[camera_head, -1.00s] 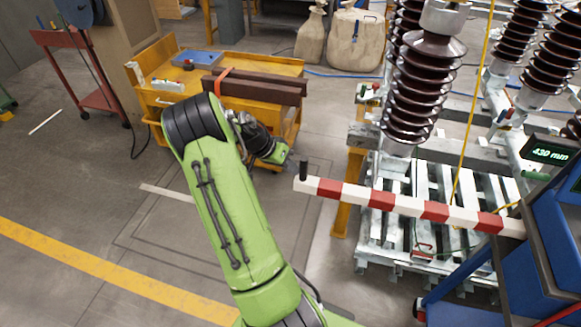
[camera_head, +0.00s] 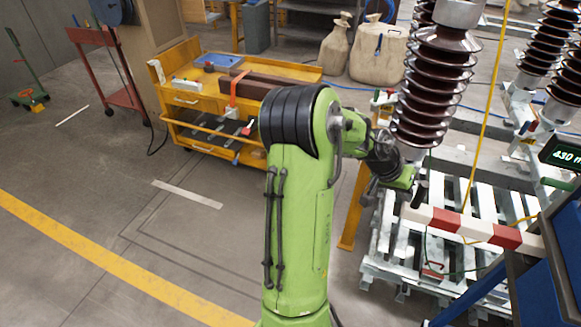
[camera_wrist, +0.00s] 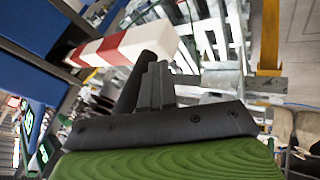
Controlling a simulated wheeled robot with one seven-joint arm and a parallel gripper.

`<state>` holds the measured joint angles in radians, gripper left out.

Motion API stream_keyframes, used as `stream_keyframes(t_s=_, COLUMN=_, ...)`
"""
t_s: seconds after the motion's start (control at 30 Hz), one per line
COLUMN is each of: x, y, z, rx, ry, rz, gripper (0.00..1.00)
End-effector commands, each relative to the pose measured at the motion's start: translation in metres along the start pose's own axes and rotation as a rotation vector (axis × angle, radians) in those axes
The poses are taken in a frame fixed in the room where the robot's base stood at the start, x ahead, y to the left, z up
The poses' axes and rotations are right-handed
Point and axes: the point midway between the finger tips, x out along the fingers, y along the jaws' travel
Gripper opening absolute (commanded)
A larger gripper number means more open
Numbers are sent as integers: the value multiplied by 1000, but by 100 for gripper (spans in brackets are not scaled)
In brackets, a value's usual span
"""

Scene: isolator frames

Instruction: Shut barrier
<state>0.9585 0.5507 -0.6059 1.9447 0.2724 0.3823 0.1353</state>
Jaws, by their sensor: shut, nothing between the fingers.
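The barrier is a red and white striped bar (camera_head: 475,229) in front of the metal pallets, at the right of the head view. Its right part passes behind a dark cabinet post. A short black handle (camera_head: 419,190) stands up at its free left end. In the wrist view the bar (camera_wrist: 118,47) ends close ahead of my gripper (camera_wrist: 155,84), and the handle (camera_wrist: 129,92) is just left of the fingers. The fingers are shut and empty, beside the handle. I cannot tell whether they touch it. In the head view the fingertips are hard to make out.
Tall brown insulators (camera_head: 436,85) stand behind the bar, close to my arm. A blue cabinet (camera_head: 545,285) with a display (camera_head: 567,154) is at the right. A yellow cart (camera_head: 195,95) stands back left.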

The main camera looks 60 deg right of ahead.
Motion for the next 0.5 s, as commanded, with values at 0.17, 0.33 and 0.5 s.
stream_keyframes(t_s=0.17, x=37, y=56, z=-10, rx=10, ry=-3, rz=8, gripper=0)
stream_keyframes(t_s=0.33, x=68, y=106, z=-21, rx=8, ry=-2, rz=8, gripper=0)
stream_keyframes(t_s=0.5, x=95, y=150, z=-30, rx=5, ry=-3, rz=7, gripper=0)
